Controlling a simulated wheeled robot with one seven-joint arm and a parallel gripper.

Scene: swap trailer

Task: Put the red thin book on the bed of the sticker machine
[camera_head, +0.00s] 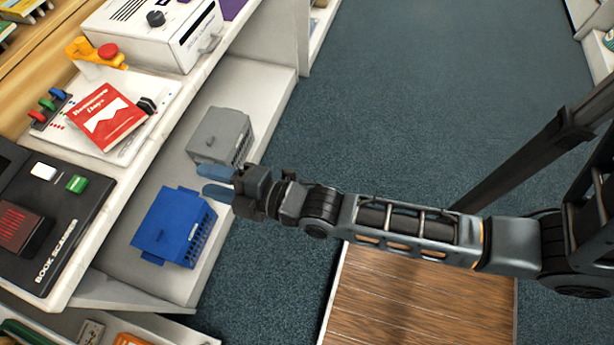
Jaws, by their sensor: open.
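The red thin book (105,115) has white lettering and a white shape on its cover. It lies tilted on the flat white bed of a machine (128,148) on the counter at the upper left. This machine has an orange arm with a red knob, small coloured levers and a black knob; no label on it is readable, so I cannot tell if it is the sticker machine. My gripper (212,181) is open and empty, its blue fingers pointing left. It appears between the grey and blue baskets, to the right of and apart from the book.
A blue basket (172,226) and a grey basket (222,132) stand on the lower white shelf. A black book scanner (70,215) is at the counter's left. A white box with a dial (150,35) stands at the back. Carpet (420,100) is clear at right.

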